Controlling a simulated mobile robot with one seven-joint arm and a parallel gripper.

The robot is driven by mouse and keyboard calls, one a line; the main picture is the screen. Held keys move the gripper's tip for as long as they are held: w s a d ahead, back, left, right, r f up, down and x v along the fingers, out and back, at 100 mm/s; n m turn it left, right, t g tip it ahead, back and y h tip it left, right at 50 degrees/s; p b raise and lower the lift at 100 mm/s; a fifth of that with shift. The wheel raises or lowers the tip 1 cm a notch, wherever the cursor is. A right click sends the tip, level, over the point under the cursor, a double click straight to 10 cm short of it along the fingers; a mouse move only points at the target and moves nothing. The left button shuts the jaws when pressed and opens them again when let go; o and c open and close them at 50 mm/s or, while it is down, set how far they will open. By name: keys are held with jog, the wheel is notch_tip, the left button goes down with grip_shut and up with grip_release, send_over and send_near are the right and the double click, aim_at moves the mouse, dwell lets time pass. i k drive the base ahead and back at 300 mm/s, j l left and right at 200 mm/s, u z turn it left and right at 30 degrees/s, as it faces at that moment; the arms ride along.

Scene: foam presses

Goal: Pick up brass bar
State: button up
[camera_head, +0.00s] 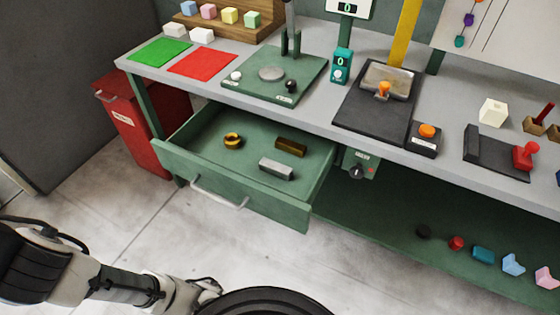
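The brass bar (291,147) is a short dark-gold block lying in the open green drawer (175,155), toward its back right. A grey metal bar (276,169) lies in front of it, apart from it. A brass ring (232,141) lies to its left in the same drawer. My arm shows at the bottom left, on the near side of the drawer and well away from the bar. My gripper's fingers cannot be made out.
The drawer, with a grey handle (220,196), juts out below the grey bench (325,125). A red bin (130,125) stands left of it. A green control box (360,164) hangs right of it. A low green shelf (385,222) holds several small parts. Floor in front is clear.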

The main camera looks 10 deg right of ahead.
aim_at(296, 149)
jog(key=l+u, duration=0.1)
jog(key=u, duration=0.25)
jog(key=l+u, duration=0.15)
jog(key=u, duration=0.2)
jog(key=l+u, duration=0.1)
jog(key=u, duration=0.25)
jog(key=k+l+u, duration=0.2)
jog(key=l+u, duration=0.15)
jog(key=l, duration=0.25)
jog(key=k+l+u, duration=0.2)
jog(key=k+l, duration=0.1)
jog(key=l, duration=0.2)
jog(key=k+l, duration=0.1)
jog(key=l, duration=0.15)
jog(key=k+l, duration=0.1)
jog(key=l, duration=0.2)
jog(key=i, duration=0.45)
jog(key=u, duration=0.05)
